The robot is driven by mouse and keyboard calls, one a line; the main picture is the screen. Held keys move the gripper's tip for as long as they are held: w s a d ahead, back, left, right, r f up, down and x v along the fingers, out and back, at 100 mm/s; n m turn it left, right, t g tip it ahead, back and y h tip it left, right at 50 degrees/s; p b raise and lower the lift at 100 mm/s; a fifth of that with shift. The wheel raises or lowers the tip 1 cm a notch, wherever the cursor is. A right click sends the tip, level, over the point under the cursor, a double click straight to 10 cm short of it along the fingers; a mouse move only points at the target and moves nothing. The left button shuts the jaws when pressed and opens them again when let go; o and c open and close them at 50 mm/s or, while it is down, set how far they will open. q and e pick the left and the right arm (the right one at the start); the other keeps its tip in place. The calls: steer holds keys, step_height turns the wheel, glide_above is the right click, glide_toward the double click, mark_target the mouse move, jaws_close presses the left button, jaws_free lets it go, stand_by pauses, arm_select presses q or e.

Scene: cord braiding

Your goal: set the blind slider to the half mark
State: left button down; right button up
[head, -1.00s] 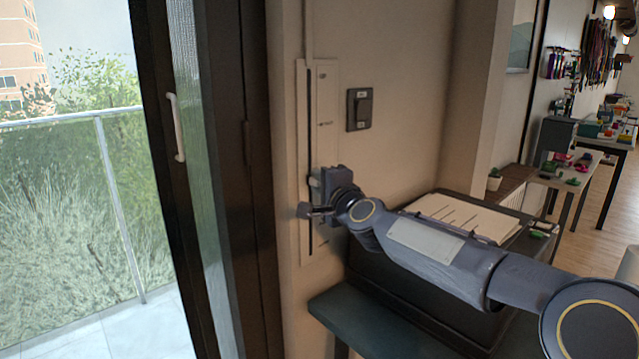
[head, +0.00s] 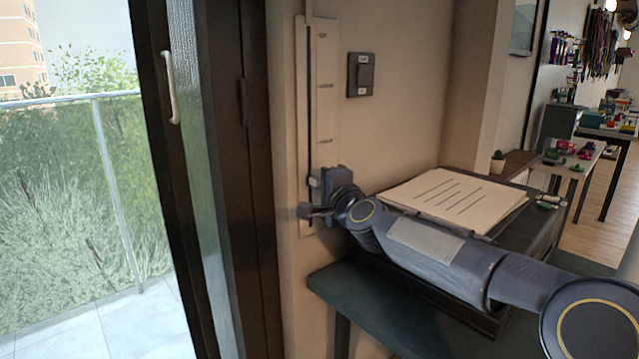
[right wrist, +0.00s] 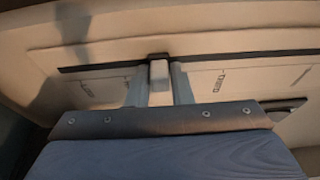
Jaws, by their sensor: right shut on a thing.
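The blind slider's track plate (head: 318,110) is a tall pale strip on the wall with a dark vertical slot (head: 309,90) and short marks along its right side. My right gripper (head: 314,190) is at the lower part of the plate, below the marks that show clearly. In the right wrist view, the pale slider knob (right wrist: 158,80) sits in the dark slot between the fingers of my right gripper (right wrist: 158,88), which is shut on it. The gripper hides the slot just around the knob in the head view. My left gripper is not in view.
A dark switch (head: 361,75) is on the wall right of the plate. A dark-framed glass door (head: 190,130) stands to the left. Papers (head: 455,198) lie on a black case under my right arm, above a dark green bench (head: 345,285).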

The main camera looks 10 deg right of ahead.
mark_target(313, 196)
steer(key=shift+f+b, duration=1.9)
steer(key=shift+f, duration=0.5)
steer(key=shift+r, duration=0.1)
steer(key=o, duration=1.1)
steer(key=shift+r, duration=0.1)
steer(key=shift+o, duration=0.2)
